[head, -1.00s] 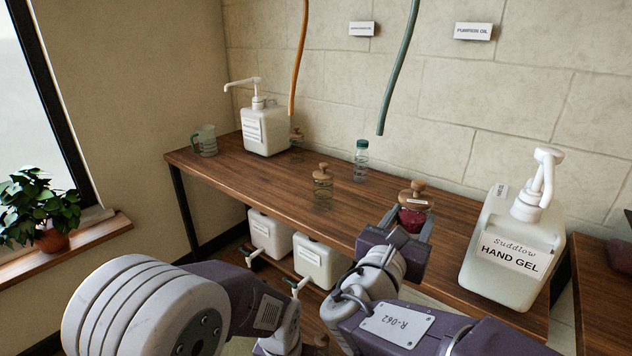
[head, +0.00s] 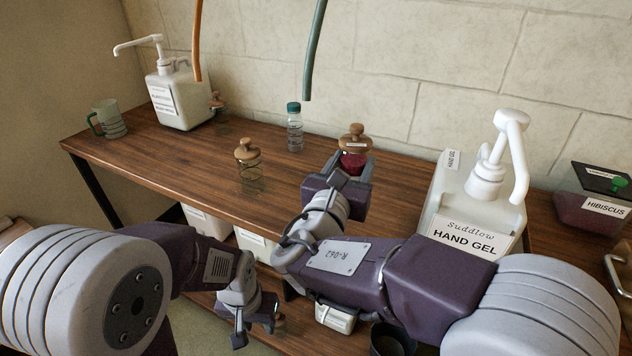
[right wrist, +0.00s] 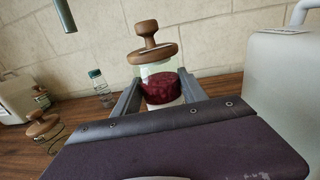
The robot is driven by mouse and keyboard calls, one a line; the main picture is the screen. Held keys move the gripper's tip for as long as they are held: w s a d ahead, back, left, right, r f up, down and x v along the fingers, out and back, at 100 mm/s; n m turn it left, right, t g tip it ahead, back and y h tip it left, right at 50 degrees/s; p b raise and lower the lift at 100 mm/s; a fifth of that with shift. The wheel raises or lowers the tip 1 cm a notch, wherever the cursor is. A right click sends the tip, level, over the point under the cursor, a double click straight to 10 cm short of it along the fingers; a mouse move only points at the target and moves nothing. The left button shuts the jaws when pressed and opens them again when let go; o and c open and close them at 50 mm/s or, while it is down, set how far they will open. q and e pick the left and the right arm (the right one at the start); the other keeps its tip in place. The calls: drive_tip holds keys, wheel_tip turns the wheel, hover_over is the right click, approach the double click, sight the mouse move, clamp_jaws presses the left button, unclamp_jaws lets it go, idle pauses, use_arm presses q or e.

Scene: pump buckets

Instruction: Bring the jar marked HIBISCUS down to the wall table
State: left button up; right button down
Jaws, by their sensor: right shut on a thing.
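My right gripper (head: 345,172) is shut on a glass jar (head: 353,158) of dark red contents with a wooden knobbed lid. A small label on its lid is too small to read. The jar is upright between the fingers in the right wrist view (right wrist: 160,88); I cannot tell whether its base touches the wood. It shows over the long wooden table (head: 200,165) along the wall. A dark-lidded box (head: 590,211) of red contents at the far right bears the label HIBISCUS. My left gripper (head: 256,325) is low in front of the table, looks open and points down.
A large HAND GEL pump bottle (head: 470,210) stands right of the jar. A clear bottle (head: 294,132), a wooden-lidded jar (head: 249,170), a white pump container (head: 182,95) and a mug (head: 108,118) stand to the left. Two hoses (head: 314,50) hang above. White containers sit below.

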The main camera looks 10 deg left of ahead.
wheel_tip(320, 180, down, 10)
drive_tip(key=b, duration=0.4)
drive_tip(key=shift+w+r, duration=0.1)
drive_tip(key=shift+r, duration=0.15)
drive_tip(key=c, duration=0.6)
unclamp_jaws()
drive_tip(key=p+v, duration=0.2)
drive_tip(key=v, duration=1)
